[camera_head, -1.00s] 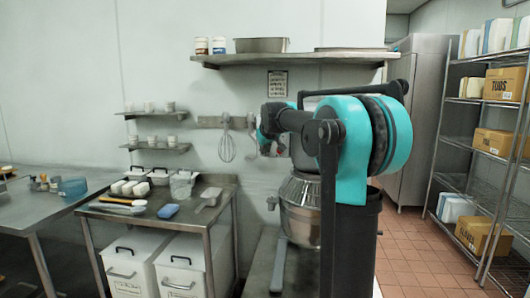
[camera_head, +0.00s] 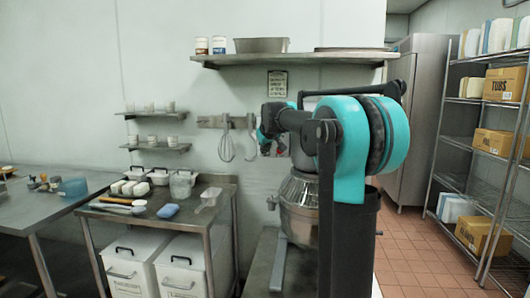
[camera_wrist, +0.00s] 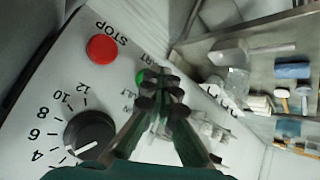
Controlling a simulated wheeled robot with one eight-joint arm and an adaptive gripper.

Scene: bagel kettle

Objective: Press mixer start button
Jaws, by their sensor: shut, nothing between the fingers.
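In the wrist view, the mixer's pale control panel (camera_wrist: 62,80) shows a red STOP button (camera_wrist: 101,49), a green button (camera_wrist: 140,77) and a black numbered dial (camera_wrist: 88,135). Lettering beside the green button is partly hidden and ends in "ART". My gripper (camera_wrist: 160,88) is shut and empty. Its fingertips are just beside the green button and overlap its edge in this view; I cannot tell whether they touch it. In the head view, the mixer's metal bowl (camera_head: 300,207) shows behind my arm, which hides much of the mixer.
A steel side table (camera_head: 205,222) with containers and a blue item (camera_head: 168,210) stands to the left. A wall shelf (camera_head: 290,59) hangs above. A whisk (camera_head: 226,146) hangs on the wall. A wire rack (camera_head: 470,140) with boxes stands at the right.

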